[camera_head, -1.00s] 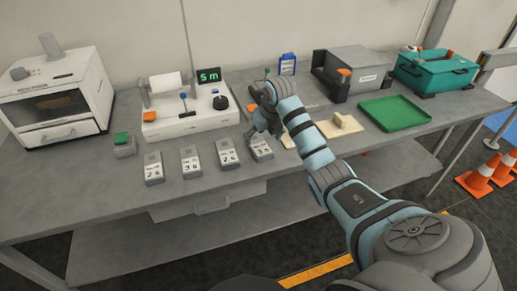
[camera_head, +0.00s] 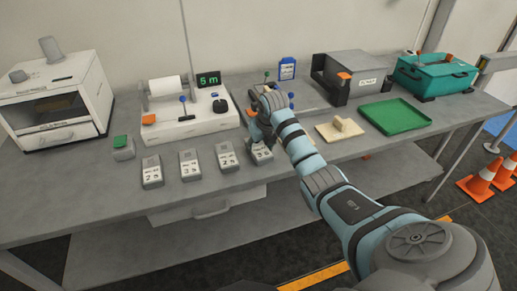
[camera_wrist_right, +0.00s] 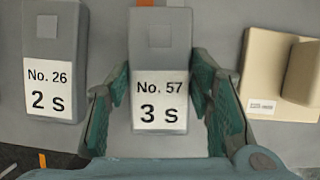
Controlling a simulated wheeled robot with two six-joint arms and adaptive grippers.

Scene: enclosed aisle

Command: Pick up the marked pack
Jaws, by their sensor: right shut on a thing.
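Several grey packs with white labels stand in a row along the table's front. The rightmost pack (camera_head: 261,155) is partly hidden by my right gripper (camera_head: 261,143). In the right wrist view this pack (camera_wrist_right: 160,62) reads "No. 57" and "3 s". The fingers of my right gripper (camera_wrist_right: 160,80) are on both sides of it, shut on it. Left of it is a pack (camera_wrist_right: 52,60) reading "No. 26" and "2 s". In the head view the other packs are this one (camera_head: 227,157), one further left (camera_head: 189,164) and the leftmost (camera_head: 152,171). My left gripper is not in view.
A white device (camera_head: 190,124) with a small "5 m" display (camera_head: 208,79) stands behind the packs. A beige block on a board (camera_head: 338,130) is close right of the gripper. A green tray (camera_head: 395,116), grey box (camera_head: 358,78) and teal case (camera_head: 437,75) are further right.

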